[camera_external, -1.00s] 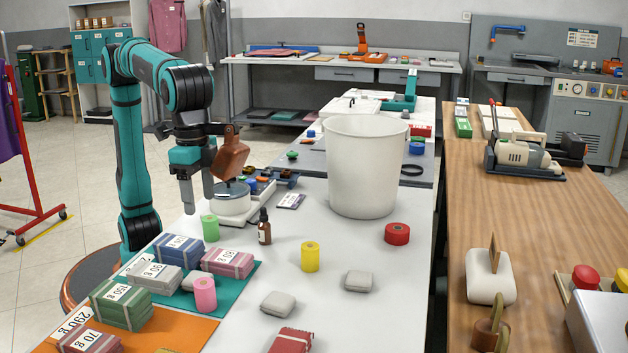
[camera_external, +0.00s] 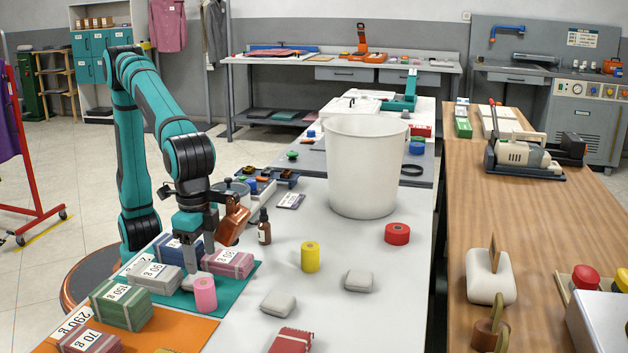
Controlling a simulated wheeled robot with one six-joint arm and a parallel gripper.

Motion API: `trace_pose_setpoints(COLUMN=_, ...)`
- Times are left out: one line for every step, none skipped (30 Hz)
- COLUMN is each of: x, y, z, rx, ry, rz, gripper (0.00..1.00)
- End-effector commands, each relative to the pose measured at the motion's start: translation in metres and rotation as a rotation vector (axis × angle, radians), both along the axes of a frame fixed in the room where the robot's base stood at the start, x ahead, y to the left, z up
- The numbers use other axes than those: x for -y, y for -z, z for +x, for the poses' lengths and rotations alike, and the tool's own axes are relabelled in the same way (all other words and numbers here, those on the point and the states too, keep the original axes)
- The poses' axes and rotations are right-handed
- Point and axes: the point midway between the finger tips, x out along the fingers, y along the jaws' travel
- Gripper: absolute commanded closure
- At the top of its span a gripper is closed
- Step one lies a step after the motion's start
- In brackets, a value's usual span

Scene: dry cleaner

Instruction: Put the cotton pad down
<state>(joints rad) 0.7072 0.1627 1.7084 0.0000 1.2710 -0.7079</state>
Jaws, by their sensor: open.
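Light grey cushion-like pads that could be the cotton pad lie on the white table: one at the front (camera_external: 278,304), one further right (camera_external: 359,281). A third pale pad (camera_external: 188,283) rests on the teal mat (camera_external: 240,283), partly behind the pink roll (camera_external: 205,295). My gripper (camera_external: 198,252) is open, pointing down low over the mat, just above that third pad and among the wrapped bundles. I see nothing held between its fingers. Whether a finger touches the pad or a bundle I cannot tell.
Grey (camera_external: 157,276), blue (camera_external: 178,250) and pink-red (camera_external: 228,263) labelled bundles crowd the gripper. A brown dropper bottle (camera_external: 264,230), yellow roll (camera_external: 310,257), red roll (camera_external: 397,234) and large white bin (camera_external: 365,170) stand to the right.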

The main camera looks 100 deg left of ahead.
Motion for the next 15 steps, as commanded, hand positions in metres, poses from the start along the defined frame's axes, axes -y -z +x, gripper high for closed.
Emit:
trace_pose_setpoints(x=0.0, y=0.002, z=0.0, rx=0.0, ry=0.0, rz=0.0, gripper=0.38)
trace_pose_setpoints(x=0.0, y=0.003, z=0.0, rx=0.0, ry=0.0, rz=0.0, gripper=0.38)
trace_pose_setpoints(x=0.0, y=0.004, z=0.0, rx=0.0, ry=0.0, rz=0.0, gripper=0.38)
trace_pose_setpoints(x=0.0, y=0.006, z=0.0, rx=0.0, ry=0.0, rz=0.0, gripper=0.38)
trace_pose_setpoints(x=0.0, y=0.007, z=0.0, rx=0.0, ry=0.0, rz=0.0, gripper=0.38)
trace_pose_setpoints(x=0.001, y=0.01, z=0.0, rx=0.0, ry=0.0, rz=0.0, gripper=0.38)
trace_pose_setpoints(x=0.001, y=0.012, z=-0.001, rx=0.0, ry=0.0, rz=0.0, gripper=0.38)
trace_pose_setpoints(x=0.001, y=0.015, z=-0.001, rx=0.0, ry=0.0, rz=0.0, gripper=0.38)
trace_pose_setpoints(x=0.002, y=0.02, z=-0.001, rx=-0.001, ry=0.0, rz=0.001, gripper=0.38)
trace_pose_setpoints(x=0.002, y=0.024, z=-0.001, rx=-0.001, ry=0.001, rz=0.001, gripper=0.38)
trace_pose_setpoints(x=0.002, y=0.028, z=-0.001, rx=-0.001, ry=0.001, rz=0.001, gripper=0.38)
trace_pose_setpoints(x=0.003, y=0.034, z=-0.002, rx=-0.001, ry=0.001, rz=0.001, gripper=0.38)
trace_pose_setpoints(x=0.003, y=0.039, z=-0.002, rx=-0.002, ry=0.0, rz=0.001, gripper=0.38)
trace_pose_setpoints(x=0.003, y=0.043, z=-0.001, rx=-0.002, ry=0.0, rz=0.001, gripper=0.38)
trace_pose_setpoints(x=0.003, y=0.048, z=-0.001, rx=-0.001, ry=0.0, rz=0.0, gripper=0.38)
